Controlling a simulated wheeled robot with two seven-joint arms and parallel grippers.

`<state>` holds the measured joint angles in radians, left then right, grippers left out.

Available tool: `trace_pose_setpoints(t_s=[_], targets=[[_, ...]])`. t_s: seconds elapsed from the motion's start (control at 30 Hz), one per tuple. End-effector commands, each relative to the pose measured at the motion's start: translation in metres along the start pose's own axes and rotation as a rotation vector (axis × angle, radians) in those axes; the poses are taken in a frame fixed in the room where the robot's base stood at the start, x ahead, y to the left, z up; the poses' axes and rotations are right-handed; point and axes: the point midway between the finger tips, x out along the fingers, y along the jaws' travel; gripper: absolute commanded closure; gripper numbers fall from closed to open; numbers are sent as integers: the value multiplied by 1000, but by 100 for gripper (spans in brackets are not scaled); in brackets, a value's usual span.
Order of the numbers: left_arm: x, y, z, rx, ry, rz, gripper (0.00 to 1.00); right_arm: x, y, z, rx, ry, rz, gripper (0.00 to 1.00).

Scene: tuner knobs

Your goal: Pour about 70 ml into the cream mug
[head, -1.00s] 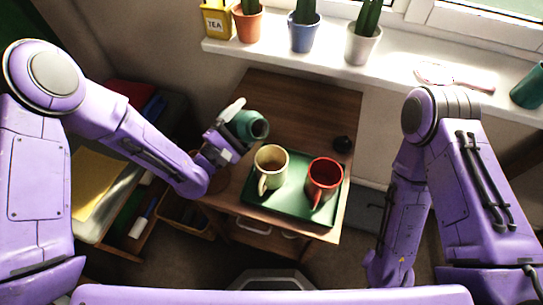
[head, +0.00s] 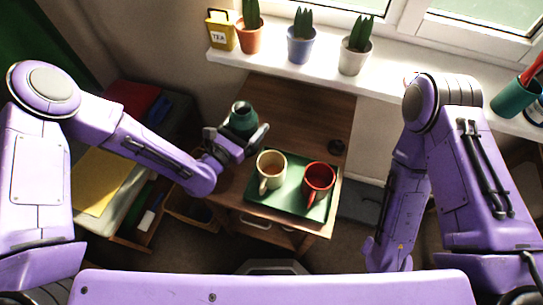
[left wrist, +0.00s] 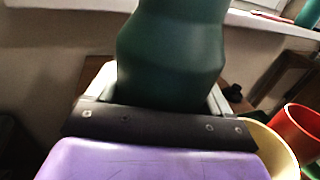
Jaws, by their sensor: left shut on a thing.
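A dark green flask (head: 243,118) stands nearly upright at the left of the table, its open mouth facing up. My left gripper (head: 240,137) is shut on it; the flask also fills the middle of the left wrist view (left wrist: 172,50). The cream mug (head: 271,172) is on the green tray (head: 291,206), just right of and nearer than the flask. Some brownish content shows inside the mug. The cream mug's rim also shows in the left wrist view (left wrist: 268,142). My right gripper is not in view; only the right arm shows.
A red mug (head: 318,180) stands on the tray right of the cream mug, close to it. Potted cacti and a yellow tea tin (head: 221,30) line the windowsill.

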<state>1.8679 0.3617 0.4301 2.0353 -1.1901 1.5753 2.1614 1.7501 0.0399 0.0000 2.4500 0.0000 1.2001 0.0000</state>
Motion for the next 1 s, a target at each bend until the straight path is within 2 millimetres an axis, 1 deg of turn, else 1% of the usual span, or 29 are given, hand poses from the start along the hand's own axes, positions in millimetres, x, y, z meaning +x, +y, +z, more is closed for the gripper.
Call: trace_pose_setpoints(t_s=[0.03, 0.1, 1.0], targets=[[0, 1, 4, -20, 4, 0, 76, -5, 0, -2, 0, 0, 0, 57], [1, 1, 4, -40, 9, 1, 76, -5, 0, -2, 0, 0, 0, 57], [1, 1, 3, -46, 10, 0, 76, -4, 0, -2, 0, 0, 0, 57]])
